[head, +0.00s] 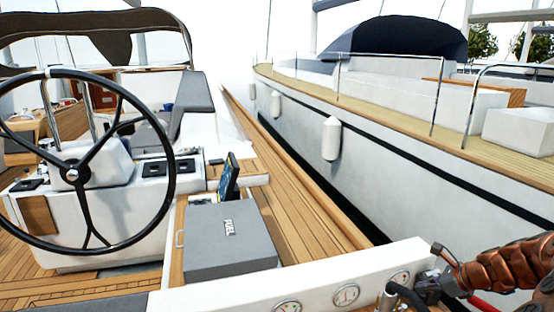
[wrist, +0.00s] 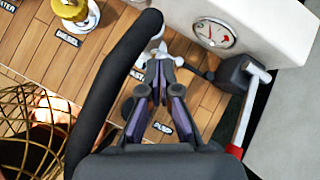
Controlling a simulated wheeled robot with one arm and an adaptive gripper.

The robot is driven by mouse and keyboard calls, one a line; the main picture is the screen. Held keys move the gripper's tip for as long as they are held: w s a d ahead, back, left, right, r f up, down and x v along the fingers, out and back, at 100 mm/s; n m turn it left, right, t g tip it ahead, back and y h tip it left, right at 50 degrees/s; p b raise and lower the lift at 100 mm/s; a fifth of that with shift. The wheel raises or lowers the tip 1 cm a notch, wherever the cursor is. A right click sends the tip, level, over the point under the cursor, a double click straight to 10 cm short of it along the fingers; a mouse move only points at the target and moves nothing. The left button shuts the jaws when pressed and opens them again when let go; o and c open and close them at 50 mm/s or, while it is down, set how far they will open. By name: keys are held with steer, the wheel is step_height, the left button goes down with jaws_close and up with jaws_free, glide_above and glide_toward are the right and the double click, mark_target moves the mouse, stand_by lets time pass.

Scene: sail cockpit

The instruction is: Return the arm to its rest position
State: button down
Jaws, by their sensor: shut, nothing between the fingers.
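My gripper (wrist: 162,66) shows in the middle of the wrist view, with its two dark, purple-sided fingers closed together at the tips. Nothing shows between them. The fingertips lie in front of a small bright metal fitting on the wooden deck (wrist: 120,57); I cannot tell whether they touch it. In the head view I cannot make out the gripper clearly among the dark parts at the lower right.
A thick black hose (wrist: 108,85) passes just left of my fingers. A gauge (wrist: 213,33) and a dark fitting with a lever (wrist: 240,80) are on the right. The steering wheel (head: 72,176) and grey FUEL box (head: 232,240) are left.

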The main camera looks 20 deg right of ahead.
steer(key=s+a+r+n+g+y, duration=0.15)
steer(key=a+n, duration=0.35)
steer(key=a, duration=0.5)
steer(key=s+a+r+n+g, duration=0.1)
steer(key=a+r+n+g, duration=0.3)
steer(key=a, duration=0.6)
steer(key=s+a+r+n, duration=0.2)
steer(key=a+n, duration=0.4)
steer(key=a, duration=0.4)
steer(key=s+a+n+g+h, duration=0.2)
steer(key=s+a+n, duration=0.1)
steer(key=s+n, duration=0.4)
steer(key=s+a+n+g+h, duration=0.2)
steer(key=s+a+n, duration=0.2)
steer(key=s, duration=1)
steer(key=n, duration=0.3)
steer(key=shift+s+r, duration=0.25)
steer(key=shift+r, duration=0.05)
